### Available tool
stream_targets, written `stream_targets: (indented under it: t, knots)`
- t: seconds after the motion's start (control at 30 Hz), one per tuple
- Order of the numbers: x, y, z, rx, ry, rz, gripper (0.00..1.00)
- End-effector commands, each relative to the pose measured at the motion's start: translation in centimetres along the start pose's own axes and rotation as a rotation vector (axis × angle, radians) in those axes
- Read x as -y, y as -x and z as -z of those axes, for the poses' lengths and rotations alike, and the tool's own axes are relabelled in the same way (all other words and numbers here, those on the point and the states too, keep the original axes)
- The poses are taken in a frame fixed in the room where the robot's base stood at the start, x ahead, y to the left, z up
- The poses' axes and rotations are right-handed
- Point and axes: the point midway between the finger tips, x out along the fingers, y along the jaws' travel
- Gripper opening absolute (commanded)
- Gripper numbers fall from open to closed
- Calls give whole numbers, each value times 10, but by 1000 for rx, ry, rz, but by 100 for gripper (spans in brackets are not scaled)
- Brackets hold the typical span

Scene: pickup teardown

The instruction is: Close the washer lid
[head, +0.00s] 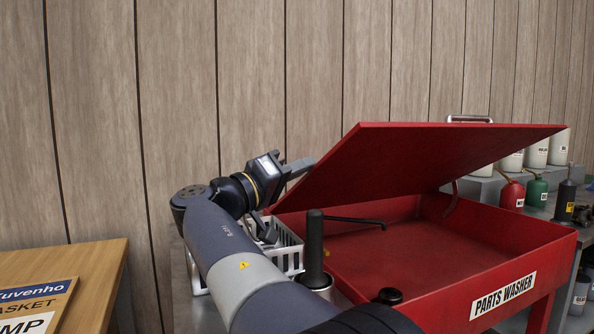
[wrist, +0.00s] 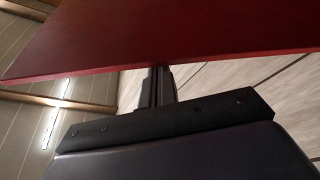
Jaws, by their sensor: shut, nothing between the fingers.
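The red parts washer (head: 500,270) has its red lid (head: 400,160) raised at a slant over the open basin. A metal handle (head: 469,119) sits on the lid's top edge. My gripper (head: 303,165) is shut and empty, close to the lid's left edge. In the wrist view the lid (wrist: 160,35) spans the top of the picture, and the shut fingers (wrist: 158,85) point at its edge. I cannot tell whether the fingertips touch the lid.
A white basket (head: 285,250) and a dark upright cylinder (head: 314,245) stand left of the basin, partly behind my arm. A wooden table (head: 95,265) is at the left. Bottles and white containers (head: 537,150) stand on the right. A plank wall closes the back.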

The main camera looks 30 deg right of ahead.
Motion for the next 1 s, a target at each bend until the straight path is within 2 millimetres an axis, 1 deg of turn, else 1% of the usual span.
stream_targets:
  t: [0.03,0.2,0.73,0.87,1.0]
  knots:
    - [2,2,-5,2,0,0,0]
    - [3,3,-10,2,1,0,0]
    - [2,4,-10,1,1,0,0]
    - [-5,1,-4,1,-2,-1,0]
    - [-22,-5,13,1,-3,-1,0]
